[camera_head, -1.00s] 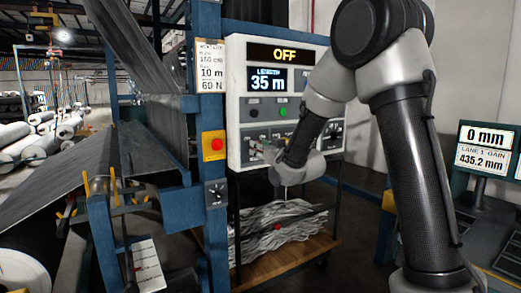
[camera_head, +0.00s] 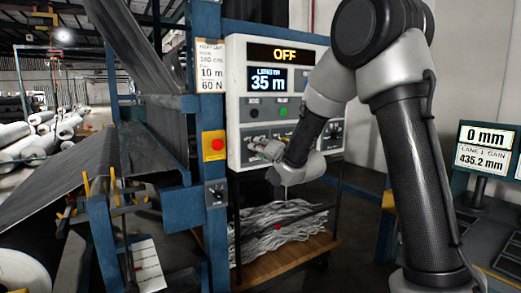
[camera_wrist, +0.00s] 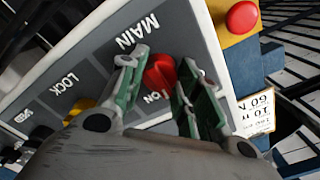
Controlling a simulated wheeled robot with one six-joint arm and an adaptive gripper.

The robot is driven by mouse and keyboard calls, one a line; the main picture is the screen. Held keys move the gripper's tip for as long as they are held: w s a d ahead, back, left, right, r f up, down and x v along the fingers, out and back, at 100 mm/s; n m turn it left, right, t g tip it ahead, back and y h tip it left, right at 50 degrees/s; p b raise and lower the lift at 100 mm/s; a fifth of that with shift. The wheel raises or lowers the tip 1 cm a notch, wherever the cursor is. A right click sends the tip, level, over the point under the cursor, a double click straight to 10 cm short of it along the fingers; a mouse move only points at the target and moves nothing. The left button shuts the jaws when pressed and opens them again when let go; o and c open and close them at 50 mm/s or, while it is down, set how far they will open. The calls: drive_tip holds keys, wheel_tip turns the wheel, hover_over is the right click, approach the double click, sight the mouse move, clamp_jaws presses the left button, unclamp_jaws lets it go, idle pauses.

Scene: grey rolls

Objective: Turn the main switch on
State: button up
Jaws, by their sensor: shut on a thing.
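The main switch (camera_wrist: 160,74) is a red rotary knob on the control panel (camera_wrist: 85,67), between the labels MAIN and ON in the wrist view. My gripper (camera_wrist: 165,78) is shut on this red knob, with one green-padded finger on each side. In the head view my gripper (camera_head: 262,149) is at the lower left of the white panel box (camera_head: 240,97) and hides the switch. The panel's top display (camera_head: 285,54) reads OFF.
A red push button on yellow (camera_wrist: 241,17) sits beside the panel, on the blue post in the head view (camera_head: 215,146). More panel knobs, including one by LOCK (camera_wrist: 82,106), lie left of my gripper. A wooden-floored cart (camera_head: 285,260) stands below.

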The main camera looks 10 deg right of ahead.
drive_tip(key=m, duration=0.4)
drive_tip(key=shift+m, duration=2.2)
drive_tip(key=o, duration=1)
drive_tip(key=shift+o, duration=0.2)
drive_tip(key=v, duration=0.7)
drive_tip(key=shift+s, duration=0.25)
